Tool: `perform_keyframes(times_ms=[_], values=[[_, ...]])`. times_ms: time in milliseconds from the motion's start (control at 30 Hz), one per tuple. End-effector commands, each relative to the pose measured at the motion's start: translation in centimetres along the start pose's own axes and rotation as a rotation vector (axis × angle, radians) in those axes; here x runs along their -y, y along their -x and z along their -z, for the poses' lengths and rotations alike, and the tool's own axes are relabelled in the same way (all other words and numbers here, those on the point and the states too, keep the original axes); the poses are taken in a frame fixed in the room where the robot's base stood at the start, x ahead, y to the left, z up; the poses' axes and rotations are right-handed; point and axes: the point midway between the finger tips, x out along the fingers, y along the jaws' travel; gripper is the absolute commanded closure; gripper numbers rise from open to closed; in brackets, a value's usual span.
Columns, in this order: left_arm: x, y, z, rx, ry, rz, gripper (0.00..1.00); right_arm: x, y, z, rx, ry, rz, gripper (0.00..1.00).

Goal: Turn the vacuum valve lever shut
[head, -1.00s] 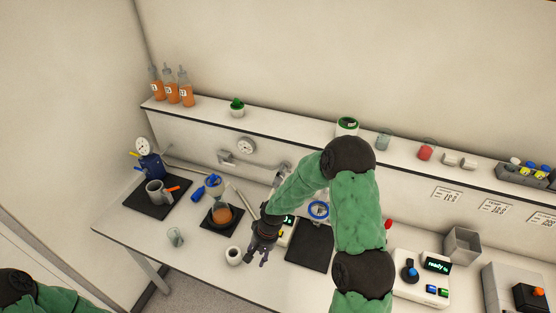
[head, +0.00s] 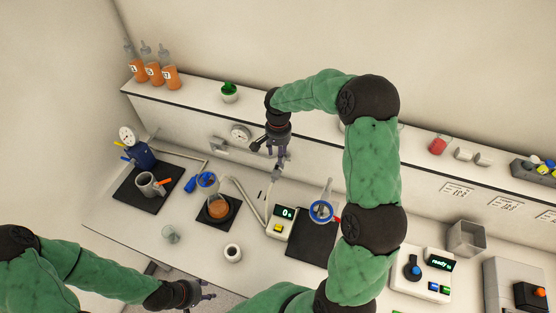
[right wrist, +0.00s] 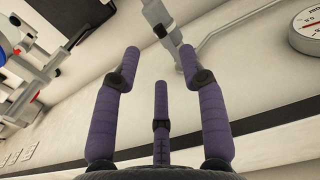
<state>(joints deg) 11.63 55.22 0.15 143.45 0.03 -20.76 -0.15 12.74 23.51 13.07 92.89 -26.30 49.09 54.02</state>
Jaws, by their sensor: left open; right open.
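The vacuum valve is a grey fitting on the back wall under the shelf. In the right wrist view its grey body (right wrist: 160,14) is at the top centre, with a grey lever-like piece (right wrist: 188,62) reaching down between my fingers. In the head view the fitting (head: 280,170) shows just below my right gripper (head: 277,153), partly hidden by it. My right gripper is open, its purple fingers (right wrist: 160,85) spread and empty; I cannot tell whether any finger touches the lever. My left gripper (head: 206,291) is open and empty at the table's front edge.
A round gauge (head: 240,132) and another grey wall fitting (head: 218,144) are left of my right gripper. The shelf (head: 200,101) runs above.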

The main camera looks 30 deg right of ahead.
Motion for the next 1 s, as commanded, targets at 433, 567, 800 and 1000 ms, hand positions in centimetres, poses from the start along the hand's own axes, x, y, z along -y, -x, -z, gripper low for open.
perform_keyframes(times_ms=[433,567,800,1000], values=[[-0.3,0.9,0.0,-0.001,0.000,0.000,0.57,0.0,-5.9,-0.1,0.001,0.001,0.000,0.58],[-0.3,0.9,0.0,-0.001,0.000,0.000,0.57,0.0,-6.3,0.0,0.000,0.002,0.002,0.58],[-0.3,0.9,0.0,-0.001,0.000,0.000,0.57,0.0,-6.3,0.0,0.000,0.002,0.002,0.61],[-0.3,0.9,0.0,-0.001,0.000,0.000,0.57,0.0,-6.3,0.0,0.000,0.002,0.002,1.00]])
